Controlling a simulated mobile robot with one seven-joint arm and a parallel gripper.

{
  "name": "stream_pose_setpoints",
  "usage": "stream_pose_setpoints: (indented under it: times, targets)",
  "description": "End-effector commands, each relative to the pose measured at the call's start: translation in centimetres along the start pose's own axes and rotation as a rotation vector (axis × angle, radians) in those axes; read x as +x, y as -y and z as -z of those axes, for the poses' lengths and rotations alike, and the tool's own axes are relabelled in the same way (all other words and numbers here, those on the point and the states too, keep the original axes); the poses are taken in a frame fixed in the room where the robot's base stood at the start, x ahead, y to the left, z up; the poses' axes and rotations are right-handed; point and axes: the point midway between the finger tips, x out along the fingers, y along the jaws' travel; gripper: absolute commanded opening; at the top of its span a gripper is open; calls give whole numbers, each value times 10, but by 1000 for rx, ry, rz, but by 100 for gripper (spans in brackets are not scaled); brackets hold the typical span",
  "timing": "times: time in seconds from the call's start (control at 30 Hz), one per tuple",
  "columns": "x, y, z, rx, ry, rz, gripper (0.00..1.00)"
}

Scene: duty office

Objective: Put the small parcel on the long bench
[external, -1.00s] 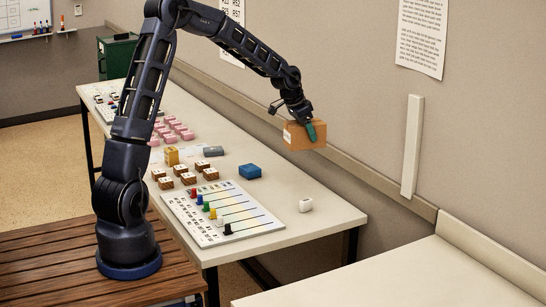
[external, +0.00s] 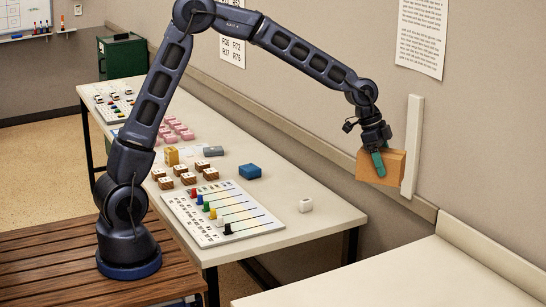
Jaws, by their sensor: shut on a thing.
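The small parcel (external: 394,167) is a brown cardboard box, held tilted in the air in front of the wall. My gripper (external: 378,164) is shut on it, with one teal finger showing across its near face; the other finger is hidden. The parcel is above and beyond the right end of a long pale table (external: 285,228). Another pale worktop (external: 400,275) is at lower right, below the parcel. I cannot tell from the picture which of the two surfaces is the long bench.
A pale upright strip (external: 412,145) is on the wall.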

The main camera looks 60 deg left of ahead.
Motion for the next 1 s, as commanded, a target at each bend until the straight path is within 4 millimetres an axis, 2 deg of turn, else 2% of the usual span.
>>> stream_pose_setpoints:
  times: [0.03, 0.3, 0.5, 0.7, 0.8, 0.9, 1.0]
  targets:
    - [2, -20, 14, 38, -1, -15, 36]
    - [11, -125, 69, 230, -3, -93, 36]
    - [13, -208, 100, 373, -5, -151, 36]
    - [11, -285, 119, 501, -7, -203, 36]
    - [10, -313, 124, 548, -7, -223, 36]
    - [9, -332, 127, 580, -7, -236, 36]
    - [8, -342, 128, 597, -8, -243, 36]
